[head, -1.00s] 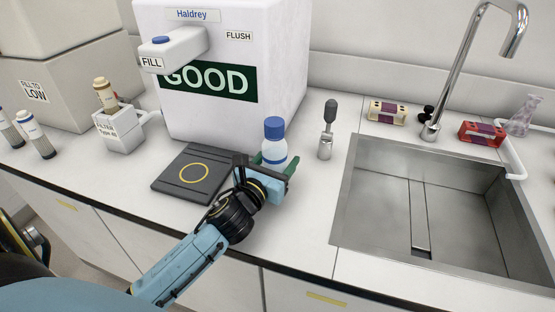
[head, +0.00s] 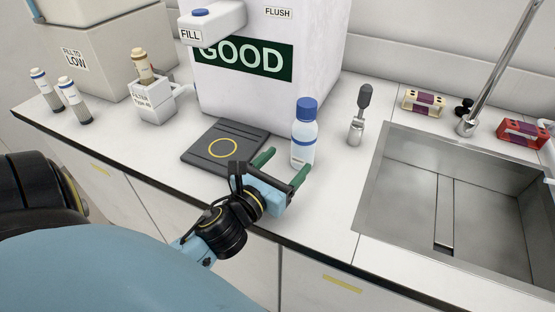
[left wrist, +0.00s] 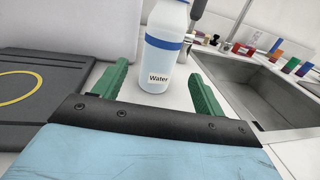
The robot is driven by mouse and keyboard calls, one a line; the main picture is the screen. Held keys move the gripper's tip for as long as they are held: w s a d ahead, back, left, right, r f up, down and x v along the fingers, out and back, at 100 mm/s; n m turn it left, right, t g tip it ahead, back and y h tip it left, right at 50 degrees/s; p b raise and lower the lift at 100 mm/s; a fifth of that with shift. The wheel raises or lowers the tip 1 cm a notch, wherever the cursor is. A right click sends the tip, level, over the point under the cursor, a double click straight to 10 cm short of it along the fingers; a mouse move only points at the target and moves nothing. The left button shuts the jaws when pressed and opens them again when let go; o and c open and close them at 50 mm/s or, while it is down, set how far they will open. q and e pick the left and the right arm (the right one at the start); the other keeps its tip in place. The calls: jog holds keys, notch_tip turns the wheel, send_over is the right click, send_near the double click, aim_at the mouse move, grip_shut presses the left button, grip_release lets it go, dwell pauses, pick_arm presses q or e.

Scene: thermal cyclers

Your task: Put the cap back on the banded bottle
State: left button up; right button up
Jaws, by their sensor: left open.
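The banded bottle (head: 302,153) is white with a blue band and stands upright on the counter. A blue cap (head: 307,108) sits on its top. In the left wrist view the bottle (left wrist: 158,65) shows the word "Water" and its blue band; its top is cut off. My left gripper (head: 285,164) is open and empty, with its green fingers pointing at the bottle. The bottle stands just beyond the fingertips, and in the wrist view it appears between them (left wrist: 158,72). My right gripper is not in view.
A dark pad with a yellow ring (head: 196,152) lies left of the bottle. The white dispenser (head: 318,60) marked "GOOD" stands behind. A grey-handled tool (head: 364,98) stands right of the bottle, before the sink (head: 378,195). A filter holder (head: 151,106) and vials are further left.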

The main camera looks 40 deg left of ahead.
pick_arm(q)
jog(key=shift+s+d, duration=0.1)
jog(key=shift+s, duration=1.15)
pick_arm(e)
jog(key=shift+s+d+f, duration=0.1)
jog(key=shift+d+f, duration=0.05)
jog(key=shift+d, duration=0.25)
